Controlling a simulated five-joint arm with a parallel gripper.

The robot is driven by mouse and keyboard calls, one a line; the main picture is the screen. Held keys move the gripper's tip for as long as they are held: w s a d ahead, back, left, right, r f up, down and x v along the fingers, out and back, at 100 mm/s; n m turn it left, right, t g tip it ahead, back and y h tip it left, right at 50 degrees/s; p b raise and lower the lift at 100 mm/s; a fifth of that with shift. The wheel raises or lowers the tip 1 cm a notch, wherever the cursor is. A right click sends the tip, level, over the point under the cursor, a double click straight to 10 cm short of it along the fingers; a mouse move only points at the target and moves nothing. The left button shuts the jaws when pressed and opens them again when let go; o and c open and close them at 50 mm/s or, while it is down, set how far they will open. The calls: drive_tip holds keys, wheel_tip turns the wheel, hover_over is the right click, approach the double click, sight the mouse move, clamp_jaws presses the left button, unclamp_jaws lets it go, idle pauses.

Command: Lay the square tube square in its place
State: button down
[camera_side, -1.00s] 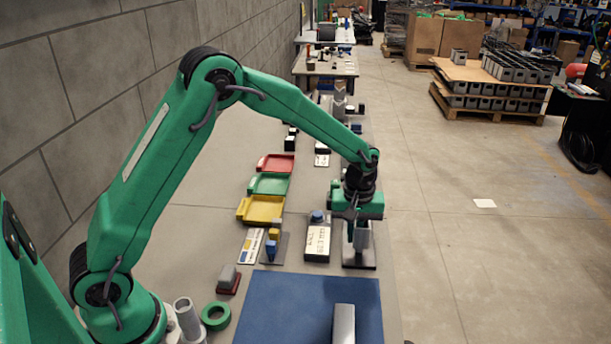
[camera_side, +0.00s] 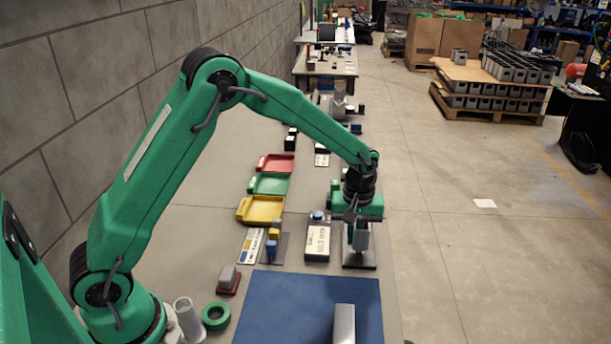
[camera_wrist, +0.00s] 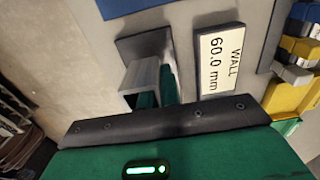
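A grey hollow square tube (camera_wrist: 140,82) shows in the wrist view, its open end towards the camera, above a dark base plate (camera_wrist: 140,47). In the side view the grey upright piece (camera_side: 361,237) stands below my gripper (camera_side: 360,220), over a dark plate (camera_side: 359,260). My gripper is close above it. The fingers are not clear in either view, so I cannot tell whether they touch or grip the tube. In the wrist view my green gripper body and a dark bar cover the lower part.
A white label card (camera_side: 317,240) reading "WALL 60.0 mm" lies left of the plate. A blue mat (camera_side: 290,300) with a silver bar (camera_side: 344,325) is nearer. Yellow (camera_side: 261,209), green and red trays stand along the left. The bench's right edge is close to the plate.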

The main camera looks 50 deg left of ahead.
drive_tip(key=shift+f, duration=0.55)
idle(0.6)
drive_tip(key=c, duration=1.5)
unclamp_jaws()
drive_tip(key=shift+c, duration=0.2)
drive_tip(key=shift+r, duration=0.1)
